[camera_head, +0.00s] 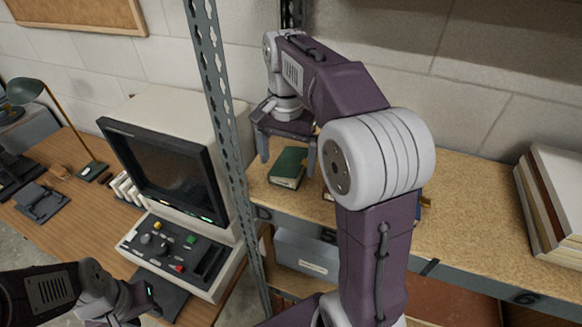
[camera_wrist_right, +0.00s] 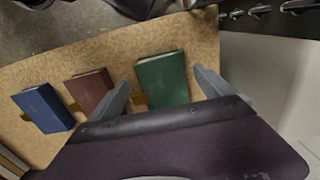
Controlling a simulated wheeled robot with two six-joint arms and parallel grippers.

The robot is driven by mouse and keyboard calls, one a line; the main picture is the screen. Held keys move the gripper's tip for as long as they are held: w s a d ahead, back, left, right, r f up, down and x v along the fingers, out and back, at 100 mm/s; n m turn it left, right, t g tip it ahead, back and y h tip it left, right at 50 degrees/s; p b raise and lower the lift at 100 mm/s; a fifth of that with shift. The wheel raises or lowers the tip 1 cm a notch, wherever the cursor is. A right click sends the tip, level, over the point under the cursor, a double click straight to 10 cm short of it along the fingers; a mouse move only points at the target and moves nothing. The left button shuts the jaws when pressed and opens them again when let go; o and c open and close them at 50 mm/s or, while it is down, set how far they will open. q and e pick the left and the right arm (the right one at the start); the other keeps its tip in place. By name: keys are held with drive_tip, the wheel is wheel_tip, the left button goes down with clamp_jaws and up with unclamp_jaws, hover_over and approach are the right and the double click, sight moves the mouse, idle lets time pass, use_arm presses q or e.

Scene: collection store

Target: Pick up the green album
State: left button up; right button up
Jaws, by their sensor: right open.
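The green album (camera_head: 287,168) lies on the wooden shelf board, near its left end. It also shows in the right wrist view (camera_wrist_right: 162,80), between my finger ends in the picture. My right gripper (camera_head: 289,158) is open above the album, its two fingers at either side of it; it seems not to touch it. The right gripper (camera_wrist_right: 162,88) is empty in the wrist view. My left gripper (camera_head: 135,300) is low at the left, over the desk area; its jaws are too unclear to read.
A red-brown book (camera_wrist_right: 90,90) and a blue book (camera_wrist_right: 43,107) lie beside the album. A metal upright (camera_head: 222,120) stands left of the shelf, with an old computer (camera_head: 160,165) beyond. Stacked volumes (camera_head: 555,195) stand at the far right. Bare shelf (camera_head: 470,210) lies between.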

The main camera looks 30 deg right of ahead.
sight(286, 169)
wheel_tip(286, 169, down, 3)
drive_tip(key=shift+f, duration=0.1)
drive_tip(key=shift+a+f, duration=0.2)
drive_tip(key=shift+a, duration=0.1)
drive_tip(key=shift+d, duration=0.15)
drive_tip(key=c, duration=1.7)
drive_tip(key=shift+o, duration=0.2)
drive_tip(key=shift+r, duration=0.45)
wheel_tip(286, 169, up, 3)
drive_tip(key=shift+f, duration=0.1)
drive_tip(key=s+a+r+b, duration=0.2)
drive_tip(key=s+a+r, duration=0.2)
drive_tip(key=s+r, duration=0.3)
drive_tip(key=s, duration=0.3)
drive_tip(key=shift+s, duration=0.25)
drive_tip(key=shift+s+a+r, duration=0.1)
drive_tip(key=shift+s+r, duration=0.05)
drive_tip(key=shift+s, duration=0.05)
